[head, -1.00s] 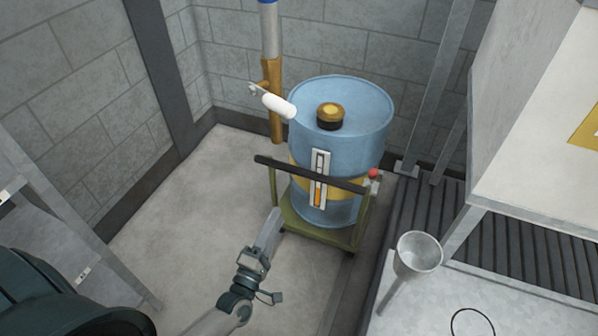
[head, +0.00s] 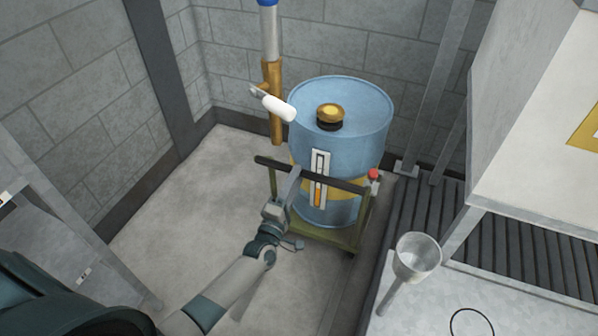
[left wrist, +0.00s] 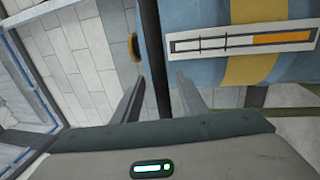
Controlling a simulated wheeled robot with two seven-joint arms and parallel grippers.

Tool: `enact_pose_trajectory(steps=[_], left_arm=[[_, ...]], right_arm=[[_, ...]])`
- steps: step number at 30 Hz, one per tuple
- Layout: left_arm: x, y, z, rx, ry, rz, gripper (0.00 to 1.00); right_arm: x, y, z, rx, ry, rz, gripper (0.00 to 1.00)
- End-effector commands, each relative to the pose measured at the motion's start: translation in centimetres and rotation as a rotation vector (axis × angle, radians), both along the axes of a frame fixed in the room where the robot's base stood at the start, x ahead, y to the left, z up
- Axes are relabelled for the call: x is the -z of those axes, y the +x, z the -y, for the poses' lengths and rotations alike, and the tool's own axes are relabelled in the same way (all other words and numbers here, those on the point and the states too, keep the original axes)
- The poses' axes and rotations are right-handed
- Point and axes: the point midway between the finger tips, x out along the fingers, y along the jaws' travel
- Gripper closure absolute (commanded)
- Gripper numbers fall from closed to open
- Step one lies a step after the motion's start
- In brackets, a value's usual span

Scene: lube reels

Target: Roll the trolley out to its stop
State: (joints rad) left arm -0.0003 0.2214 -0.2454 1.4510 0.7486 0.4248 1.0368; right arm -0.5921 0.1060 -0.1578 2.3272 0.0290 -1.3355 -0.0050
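The trolley (head: 361,220) is an olive-green frame on the floor near the back corner. It carries a blue drum (head: 345,100) with a yellow band and a brass-coloured cap. Its black handle bar (head: 338,182) crosses in front of the drum. My left gripper (head: 294,178) is at the bar, left of its middle. In the left wrist view the handle bar (left wrist: 152,50) runs between the two spread fingers of my left gripper (left wrist: 156,85), with gaps beside it. A level gauge (left wrist: 245,41) on the drum shows there too. My right gripper is not in view.
A red knob (head: 373,174) is at the trolley's right side. A brass and grey pipe (head: 273,85) with a white handle stands left of the drum. A grey funnel (head: 418,256) stands at right, by a dark slatted strip (head: 490,240). The floor (head: 190,210) at left is clear.

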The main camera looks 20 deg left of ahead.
Motion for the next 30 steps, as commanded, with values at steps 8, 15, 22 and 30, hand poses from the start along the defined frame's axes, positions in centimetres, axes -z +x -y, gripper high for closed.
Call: enact_pose_trajectory(steps=[8, 15, 22, 30], left_arm=[[-0.5, 2.7, 0.0, 0.0, -0.001, -0.001, 0.61], [-0.6, 3.0, 0.0, 0.0, -0.001, -0.001, 0.61], [-0.6, 3.0, 0.0, 0.0, -0.001, -0.001, 0.83], [-0.5, 2.9, 0.0, 0.0, 0.0, -0.001, 1.0]], right_arm=[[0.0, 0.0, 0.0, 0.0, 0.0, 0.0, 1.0], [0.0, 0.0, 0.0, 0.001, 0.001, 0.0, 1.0], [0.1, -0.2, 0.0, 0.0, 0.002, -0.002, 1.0], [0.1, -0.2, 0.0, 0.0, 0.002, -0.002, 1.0]])
